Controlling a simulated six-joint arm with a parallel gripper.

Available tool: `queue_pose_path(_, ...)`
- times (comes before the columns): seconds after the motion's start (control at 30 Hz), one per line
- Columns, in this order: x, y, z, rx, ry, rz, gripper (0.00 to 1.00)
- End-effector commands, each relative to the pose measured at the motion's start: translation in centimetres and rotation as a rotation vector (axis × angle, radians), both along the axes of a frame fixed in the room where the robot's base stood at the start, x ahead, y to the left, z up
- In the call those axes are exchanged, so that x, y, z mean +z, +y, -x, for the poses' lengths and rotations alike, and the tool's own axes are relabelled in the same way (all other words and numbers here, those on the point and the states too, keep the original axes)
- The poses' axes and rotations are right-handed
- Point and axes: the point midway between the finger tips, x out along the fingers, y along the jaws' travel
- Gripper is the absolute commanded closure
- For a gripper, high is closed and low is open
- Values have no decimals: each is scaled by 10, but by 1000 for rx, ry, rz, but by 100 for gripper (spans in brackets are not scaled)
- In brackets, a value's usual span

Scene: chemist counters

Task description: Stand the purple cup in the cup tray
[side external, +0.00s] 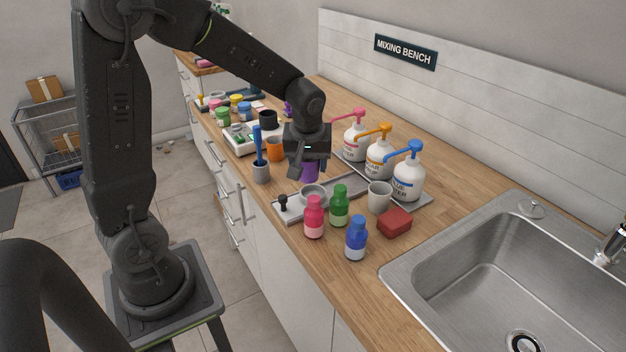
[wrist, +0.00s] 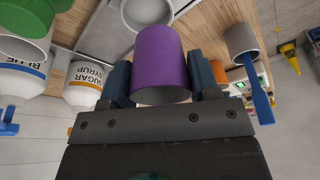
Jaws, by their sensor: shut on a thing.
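The purple cup (side external: 310,172) is between the fingers of my gripper (side external: 306,160), which is shut on it. In the wrist view the purple cup (wrist: 160,62) fills the space between the two blue-grey fingers (wrist: 160,82). It hangs at the far side of a long grey tray (side external: 348,188), which I take for the cup tray; I cannot tell whether the cup touches it. My gripper hides the cup's upper part in the side view.
Pink (side external: 314,218), green (side external: 339,206) and blue (side external: 356,238) bottles stand in front. A pale cup (side external: 379,197) and red block (side external: 394,222) are to the right. Syrup pump bottles (side external: 380,158) stand behind. A holder with a blue tool (side external: 261,172) and an orange cup (side external: 275,148) are left.

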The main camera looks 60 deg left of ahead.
Motion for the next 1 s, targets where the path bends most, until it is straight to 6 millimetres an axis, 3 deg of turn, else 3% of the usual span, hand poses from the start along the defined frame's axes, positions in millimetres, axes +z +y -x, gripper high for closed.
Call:
queue_pose_path(0.17, -8, -8, -7, 1, 0, 0, 71)
queue_pose_path(0.5, -46, -8, -7, 0, 1, 0, 71)
queue_pose_path(1.0, -53, -8, -7, 0, 0, 0, 71)
